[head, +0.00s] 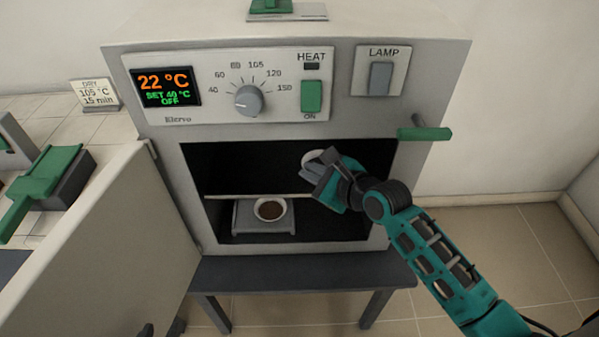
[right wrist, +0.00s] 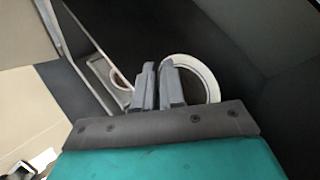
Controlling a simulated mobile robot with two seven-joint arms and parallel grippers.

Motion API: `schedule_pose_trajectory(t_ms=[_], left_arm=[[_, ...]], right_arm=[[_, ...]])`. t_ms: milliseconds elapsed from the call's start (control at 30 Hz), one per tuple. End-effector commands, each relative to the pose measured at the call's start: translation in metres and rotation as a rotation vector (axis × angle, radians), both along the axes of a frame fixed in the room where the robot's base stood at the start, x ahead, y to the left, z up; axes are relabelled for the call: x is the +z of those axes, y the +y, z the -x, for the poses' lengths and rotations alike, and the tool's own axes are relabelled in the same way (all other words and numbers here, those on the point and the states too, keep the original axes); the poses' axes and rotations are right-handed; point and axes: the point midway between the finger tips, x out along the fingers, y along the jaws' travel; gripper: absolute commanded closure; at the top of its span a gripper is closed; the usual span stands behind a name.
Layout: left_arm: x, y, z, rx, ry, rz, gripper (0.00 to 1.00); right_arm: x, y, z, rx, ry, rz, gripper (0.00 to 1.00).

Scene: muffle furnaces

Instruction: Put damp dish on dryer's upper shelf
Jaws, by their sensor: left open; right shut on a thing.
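The dryer (head: 290,125) stands ahead with its door (head: 120,225) swung open to the left. The pale front edge of the upper shelf (head: 250,196) crosses the dark chamber. My right gripper (head: 322,170) is inside the opening, above that edge at the right. It is shut on a white dish (head: 309,157), partly hidden by the fingers. In the right wrist view the fingers (right wrist: 158,85) pinch the rim of this dish (right wrist: 214,80); its inside looks dark. I cannot tell whether it touches the shelf. My left gripper is not in view.
A second white dish (head: 269,209) with brown contents sits on a grey block (head: 245,218) in the lower part of the chamber. The display (head: 166,86) reads 22 °C, SET 40 °C, OFF.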

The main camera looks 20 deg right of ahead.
Motion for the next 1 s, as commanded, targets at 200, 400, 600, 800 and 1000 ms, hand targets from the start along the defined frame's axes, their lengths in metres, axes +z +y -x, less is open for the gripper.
schedule_pose_trajectory(t_ms=[200,400,600,800,1000], left_arm=[[-0.003,0.000,0.000,0.000,0.001,0.000,0.57],[-0.006,0.000,0.000,0.000,0.001,0.000,0.57],[-0.014,0.000,0.000,0.001,0.001,0.000,0.57],[-0.013,0.000,0.000,0.001,0.001,0.001,0.57],[-0.013,0.000,0.000,0.001,0.001,0.001,0.57]], right_arm=[[0.000,0.011,-0.029,0.000,-0.001,0.000,1.00],[-0.001,0.017,-0.043,0.001,-0.001,0.000,1.00],[-0.033,0.016,-0.041,0.000,0.001,0.003,1.00],[-0.035,0.016,-0.040,-0.001,-0.001,0.000,1.00],[-0.036,0.016,-0.040,0.000,0.002,0.000,0.78]])
